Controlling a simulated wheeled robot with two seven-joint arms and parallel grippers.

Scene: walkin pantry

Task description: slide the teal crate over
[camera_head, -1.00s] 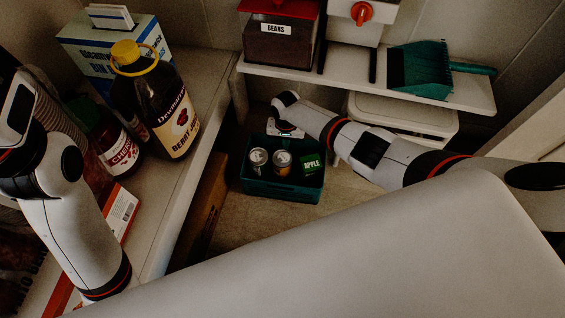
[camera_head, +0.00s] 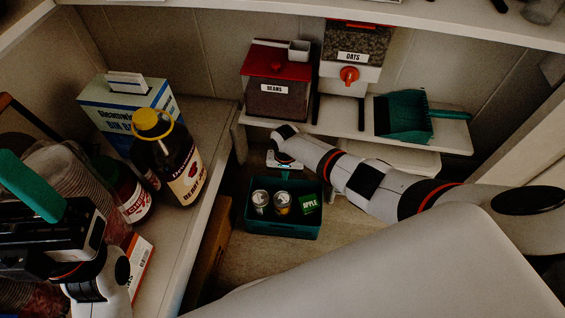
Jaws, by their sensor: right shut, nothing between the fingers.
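The teal crate (camera_head: 283,230) stands on the floor in the middle, below the shelf. It holds two cans (camera_head: 260,200) and a green box marked APPLE (camera_head: 308,204). My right gripper (camera_head: 285,175) points down at the crate's far rim, shut and empty. I cannot tell whether its fingers touch the far wall or whether they are just inside or behind it. My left gripper (camera_head: 32,188) is raised at the lower left, over the counter goods. A teal finger shows on it, but its opening is hidden.
A low shelf behind the crate holds a beans bin (camera_head: 280,82), an oats dispenser (camera_head: 352,62) and a teal dustpan (camera_head: 405,115). The left counter carries a juice bottle (camera_head: 170,160) and a bin bag box (camera_head: 125,105). Floor is clear in front of the crate.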

